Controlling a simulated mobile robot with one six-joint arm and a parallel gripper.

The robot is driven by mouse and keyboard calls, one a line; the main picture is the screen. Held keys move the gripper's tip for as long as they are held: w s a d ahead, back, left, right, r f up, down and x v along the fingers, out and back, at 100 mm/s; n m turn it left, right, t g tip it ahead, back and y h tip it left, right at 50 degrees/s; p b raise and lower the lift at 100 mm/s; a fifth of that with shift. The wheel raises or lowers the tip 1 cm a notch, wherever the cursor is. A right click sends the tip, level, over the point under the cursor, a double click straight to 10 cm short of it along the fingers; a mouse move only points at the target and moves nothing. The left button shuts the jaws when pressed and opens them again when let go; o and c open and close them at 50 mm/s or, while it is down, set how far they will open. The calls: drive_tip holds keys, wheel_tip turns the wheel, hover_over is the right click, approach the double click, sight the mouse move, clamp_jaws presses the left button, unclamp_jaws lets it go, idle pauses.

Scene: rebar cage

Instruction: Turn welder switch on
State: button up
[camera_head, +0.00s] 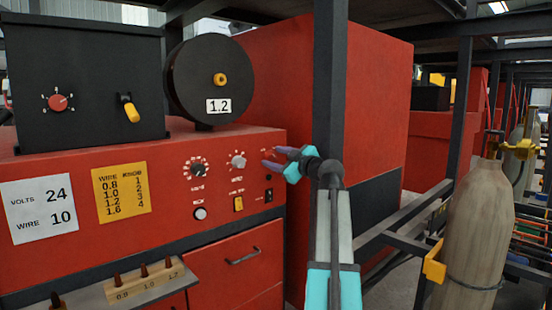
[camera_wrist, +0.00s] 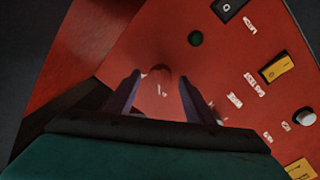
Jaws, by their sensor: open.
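The red welder (camera_head: 110,250) stands at the left in the head view, its control panel facing me. My gripper (camera_head: 268,158) is at the panel's upper right corner, its two purple fingers apart. In the wrist view my gripper (camera_wrist: 160,79) is open, with a small round reddish part (camera_wrist: 161,72) on the panel between its fingers; I cannot tell whether they touch it. Below the gripper in the head view is a black switch (camera_head: 268,196); it also shows in the wrist view (camera_wrist: 229,8). A yellow rocker switch (camera_head: 238,204) sits left of it.
Two dials, left (camera_head: 195,168) and right (camera_head: 238,160), sit on the panel. A wire spool (camera_head: 190,85) and a black box (camera_head: 85,60) stand on top. A dark post (camera_head: 330,80) rises just behind my arm. A gas cylinder (camera_head: 475,230) stands at the right.

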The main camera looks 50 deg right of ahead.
drive_tip(key=c, duration=1.1)
drive_tip(key=shift+o, duration=0.2)
drive_tip(key=shift+m+b, duration=0.4)
drive_tip(key=m+b, duration=0.2)
drive_tip(key=m, duration=0.1)
drive_tip(key=m+b, duration=0.1)
drive_tip(key=m, duration=0.3)
drive_tip(key=shift+m+g, duration=0.3)
drive_tip(key=m, duration=0.2)
drive_tip(key=m+y, duration=0.1)
drive_tip(key=m, duration=0.2)
drive_tip(key=shift+d+r+p, duration=0.15)
drive_tip(key=shift+p, duration=0.25)
drive_tip(key=m+p, duration=0.1)
drive_tip(key=m, duration=0.2)
drive_tip(key=shift+m, duration=0.4)
